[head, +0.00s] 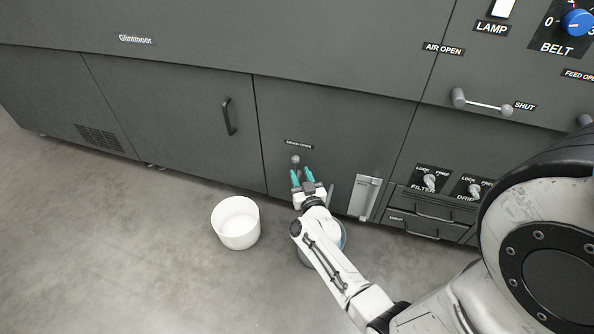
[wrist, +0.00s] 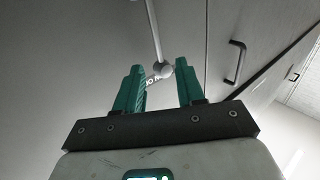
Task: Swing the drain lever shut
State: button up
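The drain lever (head: 295,159) shows in the head view as a small grey ball knob on the dark machine front, just below a small label that I cannot read clearly. My gripper hides the rest of the lever in the head view.
A white bucket (head: 236,222) stands on the floor left of my arm. A pale upright gauge (head: 367,197), drawers (head: 437,210) and an air lever (head: 482,102) are to the right. The floor at left is clear.

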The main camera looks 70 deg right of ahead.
aim_at(296, 165)
jog(key=shift+b+x, duration=0.55)
jog(key=shift+x, duration=1.55)
grip_shut()
